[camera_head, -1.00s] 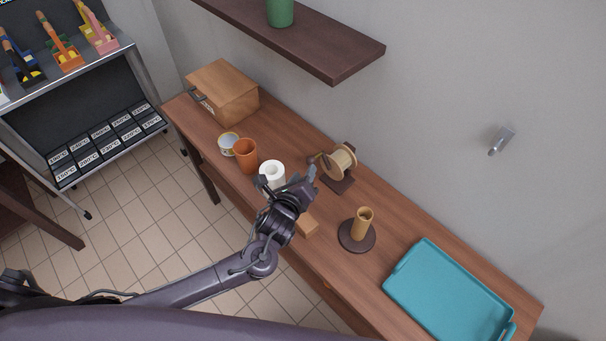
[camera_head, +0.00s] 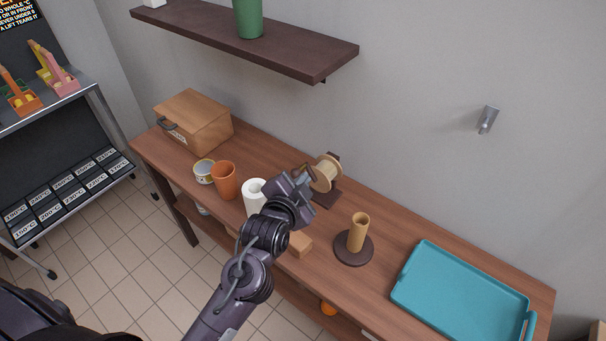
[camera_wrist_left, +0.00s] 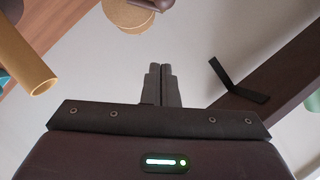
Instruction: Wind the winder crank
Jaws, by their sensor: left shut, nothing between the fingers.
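The winder, a pale spool (camera_head: 325,174) on a dark upright and base (camera_head: 326,198), stands on the wooden bench near the wall. My left gripper (camera_head: 303,178) is just left of the spool, at the winder's crank side, and partly covers that side. In the left wrist view its two fingers (camera_wrist_left: 163,82) are together with nothing between them. The spool shows at the top of that view (camera_wrist_left: 128,14), beyond and left of the fingertips and apart from them. The crank is mostly hidden in the head view. My right gripper is not in view.
On the bench (camera_head: 385,222), a wooden post on a round dark base (camera_head: 357,232) and a teal tray (camera_head: 458,295) lie to the right. A white roll (camera_head: 255,195), orange cup (camera_head: 224,181), tin (camera_head: 204,171) and box (camera_head: 195,121) stand left. A dark shelf (camera_head: 290,57) hangs above.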

